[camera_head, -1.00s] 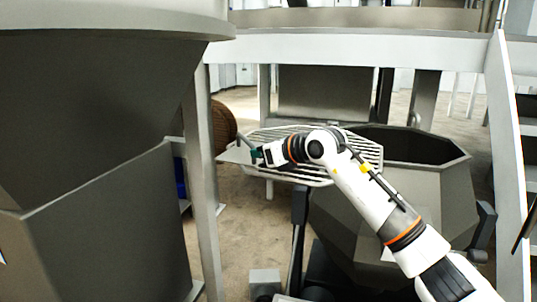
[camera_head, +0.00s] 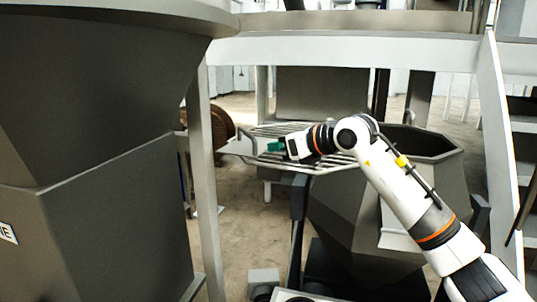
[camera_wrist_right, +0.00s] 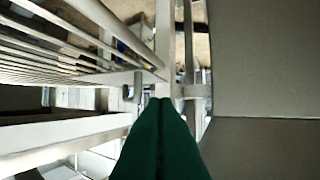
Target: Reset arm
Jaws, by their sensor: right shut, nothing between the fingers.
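My right arm comes in from the lower right in the head view and reaches left over the metal grate. My right gripper (camera_head: 273,147) has green fingers and is at the grate's left part. In the right wrist view its green fingers (camera_wrist_right: 160,135) lie together, shut, with nothing seen between them. The slatted grate (camera_head: 290,130) shows beside and behind the gripper; in the wrist view its bars (camera_wrist_right: 60,45) run along the upper left. I cannot tell whether the gripper touches the grate. My left gripper is not in view.
A grey open-topped bin (camera_head: 440,180) stands under my right arm. A large dark hopper (camera_head: 100,110) fills the left side. White frame posts (camera_head: 208,190) and a crossbeam (camera_head: 350,50) surround the grate. A brown round object (camera_head: 222,125) stands behind the left post. Bare floor (camera_head: 245,225) shows between them.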

